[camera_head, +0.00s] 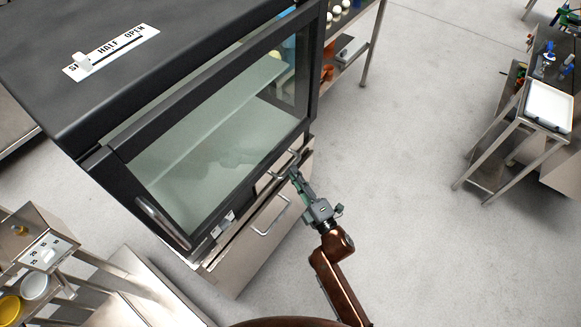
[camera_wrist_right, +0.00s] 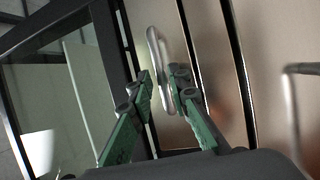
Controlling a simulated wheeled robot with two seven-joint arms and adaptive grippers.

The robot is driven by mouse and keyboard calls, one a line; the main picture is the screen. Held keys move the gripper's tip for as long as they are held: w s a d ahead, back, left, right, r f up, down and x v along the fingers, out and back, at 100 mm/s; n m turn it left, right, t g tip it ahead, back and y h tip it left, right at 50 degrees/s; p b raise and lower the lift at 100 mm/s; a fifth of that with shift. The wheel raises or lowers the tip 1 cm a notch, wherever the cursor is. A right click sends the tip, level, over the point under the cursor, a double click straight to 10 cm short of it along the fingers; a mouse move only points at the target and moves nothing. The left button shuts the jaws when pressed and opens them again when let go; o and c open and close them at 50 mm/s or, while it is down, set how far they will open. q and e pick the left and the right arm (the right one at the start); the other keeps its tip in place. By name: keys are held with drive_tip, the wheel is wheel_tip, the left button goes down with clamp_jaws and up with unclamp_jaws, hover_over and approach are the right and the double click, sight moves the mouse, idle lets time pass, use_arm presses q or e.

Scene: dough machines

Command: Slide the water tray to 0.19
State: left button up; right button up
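The water tray appears to be the narrow steel front (camera_head: 265,186) just under the glass door in the head view; its label or inside cannot be seen. Its small loop handle (camera_wrist_right: 156,45) shows in the right wrist view against the steel panel. My right gripper (camera_head: 293,172) reaches this handle from the front right. In the wrist view its green fingertips (camera_wrist_right: 162,78) lie on either side of the handle bar, with a gap visible on the left side, so it looks partly open. My left gripper is not in view.
A dark cabinet with a glass door (camera_head: 215,130) stands above the tray. A lower steel drawer (camera_head: 250,245) has its own bar handle (camera_head: 271,216). A slider knob (camera_head: 82,61) sits at the left end of its scale on top. The floor (camera_head: 420,170) to the right is clear.

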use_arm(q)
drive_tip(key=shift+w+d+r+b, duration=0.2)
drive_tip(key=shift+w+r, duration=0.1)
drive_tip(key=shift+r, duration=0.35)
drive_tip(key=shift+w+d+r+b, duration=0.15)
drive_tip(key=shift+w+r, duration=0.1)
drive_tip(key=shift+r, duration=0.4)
use_arm(e)
drive_tip(key=shift+x, duration=1.6)
drive_tip(key=shift+f, duration=0.1)
drive_tip(key=shift+c, duration=0.4)
clamp_jaws()
